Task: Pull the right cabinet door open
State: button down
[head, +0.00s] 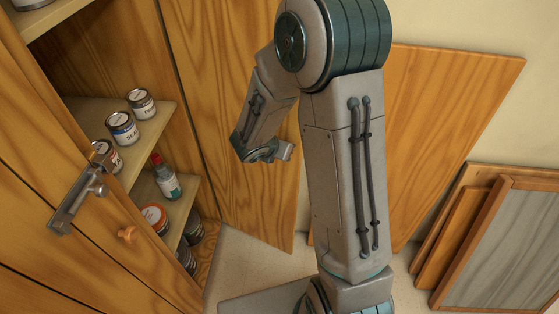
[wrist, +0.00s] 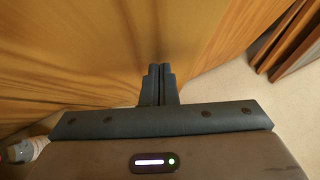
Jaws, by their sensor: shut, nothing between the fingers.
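The cabinet's right door (head: 235,110) stands swung wide open, a tall wood-grain panel to the right of the shelves in the head view. Its free edge runs partly behind my arm. My gripper (wrist: 160,85) is shut and empty in the wrist view. Its fingertips point at a wood face (wrist: 80,50) that fills the upper left there, probably this door; I cannot tell whether they touch it. In the head view my wrist is in front of the door, and the fingers are hidden. The door's handle is not visible.
Cans (head: 122,128) and a bottle (head: 167,180) stand on open shelves. A wood panel (head: 440,110) and framed boards (head: 500,240) lean at right. Some floor (head: 250,270) is clear.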

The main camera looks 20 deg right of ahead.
jog(key=shift+w+d, duration=1.45)
jog(key=shift+r, duration=0.1)
jog(key=m+g+p, duration=0.1)
jog(key=m+p, duration=0.3)
jog(key=m, duration=0.3)
send_near(287, 137)
jog(key=s+d+r, duration=0.3)
jog(key=s+d, duration=0.2)
jog(key=s+d+r+m+g, duration=0.1)
jog(key=s+r+m+g, duration=0.1)
jog(key=s+r+m, duration=0.45)
jog(key=s+a+r+m+y, duration=0.2)
jog(key=s+a+m+y, duration=0.4)
jog(key=s+m, duration=0.5)
jog(key=m, duration=0.2)
jog(key=shift+m, duration=0.35)
